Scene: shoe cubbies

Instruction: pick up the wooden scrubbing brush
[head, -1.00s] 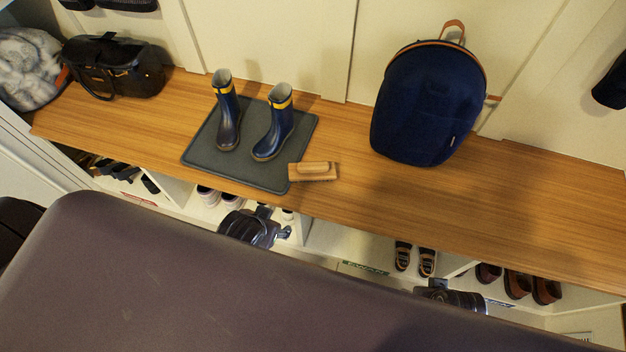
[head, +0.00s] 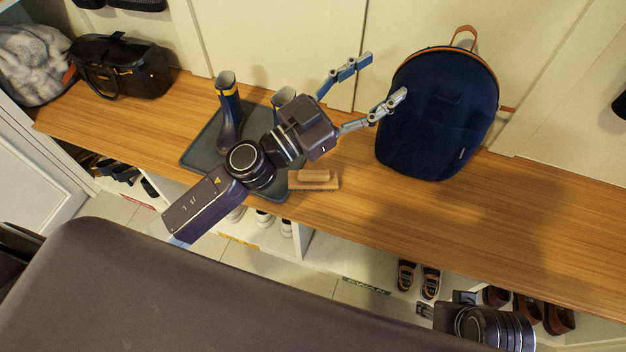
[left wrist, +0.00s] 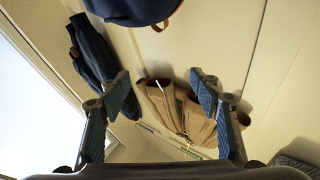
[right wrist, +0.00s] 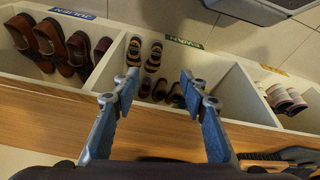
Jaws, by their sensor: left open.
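The wooden scrubbing brush (head: 315,181) lies on the bench at the front right corner of the dark grey mat (head: 203,146), partly over its edge. It is light brown with a raised handle block. My left gripper (head: 382,80) is open and empty, raised above the bench, its fingers pointing up and right past the brush towards the blue backpack. The left wrist view (left wrist: 160,90) shows its fingers spread with nothing between them. My right gripper is in front of the bench at lower right; the right wrist view (right wrist: 158,84) shows its fingers apart and empty.
Blue boots (head: 229,115) stand on the mat, one mostly hidden by my left arm. A navy backpack (head: 437,120) stands right of the brush, a black bag (head: 120,68) at far left. Shoe cubbies (right wrist: 215,75) lie under the bench. Bare bench (head: 350,215) surrounds the brush's right side.

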